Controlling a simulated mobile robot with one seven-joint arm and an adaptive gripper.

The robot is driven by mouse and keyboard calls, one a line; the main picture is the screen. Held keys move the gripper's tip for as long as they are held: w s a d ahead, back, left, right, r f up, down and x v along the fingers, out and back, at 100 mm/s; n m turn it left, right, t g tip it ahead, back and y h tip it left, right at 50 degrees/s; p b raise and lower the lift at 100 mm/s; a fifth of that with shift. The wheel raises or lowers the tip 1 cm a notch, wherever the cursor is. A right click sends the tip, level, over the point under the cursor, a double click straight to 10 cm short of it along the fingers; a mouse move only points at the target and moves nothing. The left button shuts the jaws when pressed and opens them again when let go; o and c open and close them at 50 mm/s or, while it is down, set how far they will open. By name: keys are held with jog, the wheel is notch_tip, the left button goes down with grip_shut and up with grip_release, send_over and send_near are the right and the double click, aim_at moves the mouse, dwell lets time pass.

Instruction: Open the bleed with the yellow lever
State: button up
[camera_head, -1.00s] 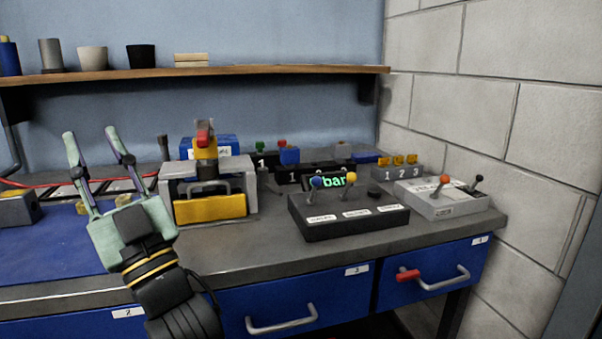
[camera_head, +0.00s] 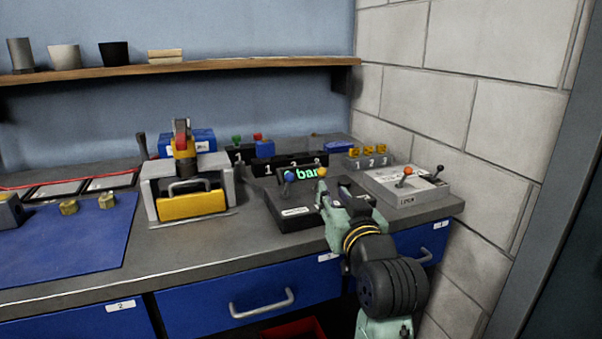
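The black control box (camera_head: 279,206) stands on the bench and carries a blue-knobbed lever (camera_head: 289,176) and the lever with the yellow knob (camera_head: 322,172). A lit green "bar" readout shows behind the knobs. My gripper (camera_head: 334,192) is over the right part of the box, with its fingers pointing away from me towards the yellow-knobbed lever. The gripper covers the lower part of that lever and the right-hand labels. I cannot tell whether the fingers touch it or how far apart they are.
A grey box (camera_head: 408,191) with orange and black levers stands to the right, near the block wall. A grey frame with a yellow block (camera_head: 192,205) stands to the left. A blue mat (camera_head: 75,240) covers the left bench.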

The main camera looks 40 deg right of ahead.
aim_at(321, 175)
jog(key=p+x, duration=0.2)
jog(key=x, duration=0.8)
jog(key=shift+w+d, duration=0.1)
jog(key=shift+w, duration=0.1)
grip_shut()
dwell(0.4)
